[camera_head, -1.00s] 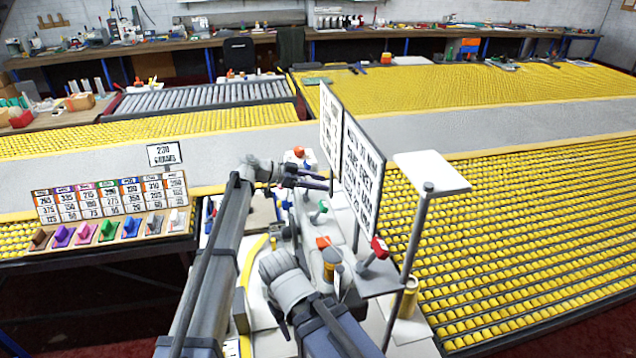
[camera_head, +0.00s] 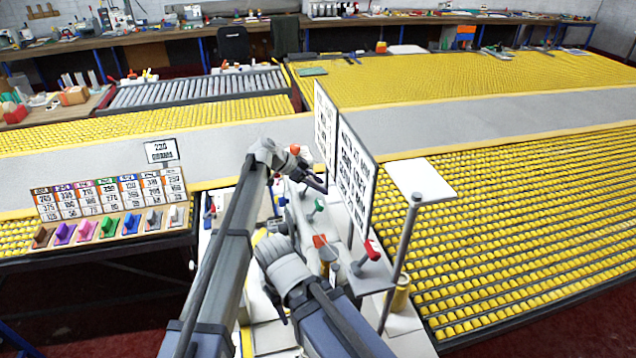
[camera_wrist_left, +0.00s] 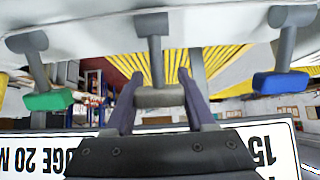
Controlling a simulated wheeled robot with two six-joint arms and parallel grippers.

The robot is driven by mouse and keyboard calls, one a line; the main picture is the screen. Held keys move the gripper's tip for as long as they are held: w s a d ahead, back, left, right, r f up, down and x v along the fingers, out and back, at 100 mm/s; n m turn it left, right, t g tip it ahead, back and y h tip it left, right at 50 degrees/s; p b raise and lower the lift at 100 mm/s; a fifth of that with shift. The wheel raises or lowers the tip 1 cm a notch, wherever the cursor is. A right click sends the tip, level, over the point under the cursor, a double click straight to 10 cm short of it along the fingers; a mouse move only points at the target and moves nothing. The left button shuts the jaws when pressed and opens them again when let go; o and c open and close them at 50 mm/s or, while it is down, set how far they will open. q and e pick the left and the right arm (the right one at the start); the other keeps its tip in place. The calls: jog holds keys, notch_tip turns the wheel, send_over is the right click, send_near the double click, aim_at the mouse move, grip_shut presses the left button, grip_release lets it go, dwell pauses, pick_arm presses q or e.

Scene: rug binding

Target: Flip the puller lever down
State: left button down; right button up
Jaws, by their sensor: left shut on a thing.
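My left gripper (camera_head: 319,184) is at the machine beside the upright sign boards, pointing down and to the right. In the left wrist view its two fingers (camera_wrist_left: 160,100) are closed on the sides of a grey-brown lever head (camera_wrist_left: 160,97). That lever hangs from a grey pivot (camera_wrist_left: 153,24) in this picture, between a green lever (camera_wrist_left: 48,101) and a blue lever (camera_wrist_left: 281,83). The green lever also shows in the head view (camera_head: 316,205). No label shows which lever is the puller. My right gripper (camera_head: 275,303) is low at the near end of the machine, mostly hidden by its wrist.
White sign boards (camera_head: 355,180) stand just right of my left gripper. A post with a white plate (camera_head: 422,180) and a red-handled lever (camera_head: 372,250) stand nearer right. A rack of coloured blocks (camera_head: 110,225) is at left. Yellow roller tables lie around.

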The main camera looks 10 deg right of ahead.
pick_arm(q)
jog(key=shift+c, duration=1.2)
grip_release()
jog(key=p+v, duration=0.5)
jog(key=v, duration=0.2)
jog(key=shift+r, duration=0.15)
jog(key=shift+a+r, duration=0.15)
jog(key=shift+a, duration=0.15)
